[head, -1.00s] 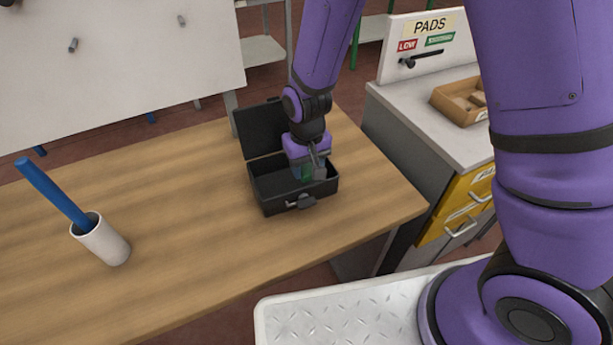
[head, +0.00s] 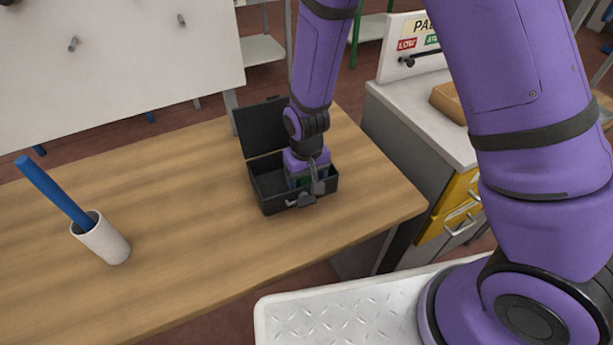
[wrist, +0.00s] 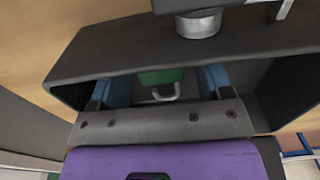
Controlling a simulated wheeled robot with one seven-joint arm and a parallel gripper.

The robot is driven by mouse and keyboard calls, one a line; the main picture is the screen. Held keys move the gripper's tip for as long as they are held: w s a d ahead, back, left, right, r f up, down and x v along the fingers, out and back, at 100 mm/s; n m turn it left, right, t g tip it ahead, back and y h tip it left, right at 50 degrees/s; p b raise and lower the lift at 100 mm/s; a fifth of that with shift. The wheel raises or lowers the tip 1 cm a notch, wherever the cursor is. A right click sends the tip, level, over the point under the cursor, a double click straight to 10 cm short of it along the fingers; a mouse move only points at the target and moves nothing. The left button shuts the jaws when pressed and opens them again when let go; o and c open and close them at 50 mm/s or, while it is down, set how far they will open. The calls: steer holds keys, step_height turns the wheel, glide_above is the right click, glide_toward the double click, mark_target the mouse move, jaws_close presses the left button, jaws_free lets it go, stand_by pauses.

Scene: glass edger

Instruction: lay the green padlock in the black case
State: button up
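The black case (head: 265,198) stands open on the wooden table, its lid tilted up at the back. My gripper (head: 306,182) points down into the right part of the case. In the wrist view the green padlock (wrist: 161,76) lies between the two blue fingers of my gripper (wrist: 166,84), its grey shackle towards the camera. A narrow gap shows on each side of the padlock, so the fingers look open around it. The padlock is within the case walls; its underside and contact with the case floor are hidden. In the head view the gripper mostly covers it.
A grey cabinet (head: 420,130) with yellow drawers stands to the right.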

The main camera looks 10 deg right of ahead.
mark_target(307, 179)
steer(key=shift+r, duration=0.1)
step_height(307, 179, up, 12)
steer(key=s+d+r+m+t+y, duration=0.1)
steer(key=s+d+r, duration=0.1)
steer(key=d+r, duration=0.5)
steer(key=s+d+r+t, duration=0.15)
steer(key=d+r, duration=0.25)
steer(key=r, duration=0.6)
steer(key=s+d+r+m+t, duration=0.1)
steer(key=s+d+r, duration=0.3)
steer(key=s, duration=0.3)
steer(key=s+d+r+t+h, duration=0.1)
steer(key=s+d+r, duration=0.4)
steer(key=s+d, duration=0.1)
steer(key=shift+s+d+m+t, duration=0.2)
steer(key=shift+s+m+t, duration=0.2)
steer(key=shift+s, duration=0.5)
